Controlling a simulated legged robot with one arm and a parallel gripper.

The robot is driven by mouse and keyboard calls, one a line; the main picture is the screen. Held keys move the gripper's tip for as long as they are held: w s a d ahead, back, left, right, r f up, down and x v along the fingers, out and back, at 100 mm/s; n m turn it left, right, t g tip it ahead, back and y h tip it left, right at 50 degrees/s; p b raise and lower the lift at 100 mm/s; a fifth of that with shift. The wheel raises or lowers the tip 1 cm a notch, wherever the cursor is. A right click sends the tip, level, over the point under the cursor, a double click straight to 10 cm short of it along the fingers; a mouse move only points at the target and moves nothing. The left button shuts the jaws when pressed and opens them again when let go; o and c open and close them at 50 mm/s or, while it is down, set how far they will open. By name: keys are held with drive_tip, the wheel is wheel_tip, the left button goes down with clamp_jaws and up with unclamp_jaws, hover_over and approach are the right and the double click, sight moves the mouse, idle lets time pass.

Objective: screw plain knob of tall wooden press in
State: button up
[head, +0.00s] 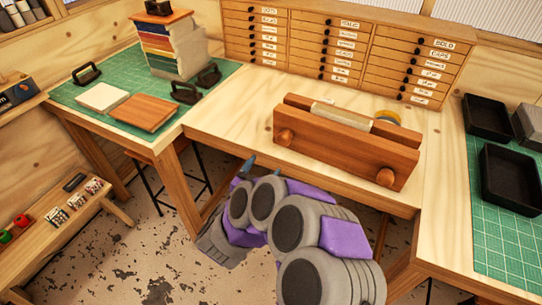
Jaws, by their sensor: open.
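A wooden press (335,150) stands on the bench in the middle, two upright boards with a pale block (342,117) between them. Two round wooden knobs show on its front board: a left knob (284,137) and a right knob (386,177). Both look plain from here, and I cannot tell how far either is screwed in. My gripper (260,172) is open, low in front of the bench edge and left of the press. It is apart from both knobs and is partly hidden by my arm. I see nothing held.
A drawer cabinet (340,45) backs the bench. The left green mat (75,92) carries a book stack (175,50), boards and black-handled tools. Black trays (512,180) lie at right. Bare bench (225,115) lies left of the press.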

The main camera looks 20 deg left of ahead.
drive_tip(key=s, duration=0.6)
drive_tip(key=shift+s+a, duration=0.25)
drive_tip(key=shift+a, duration=0.05)
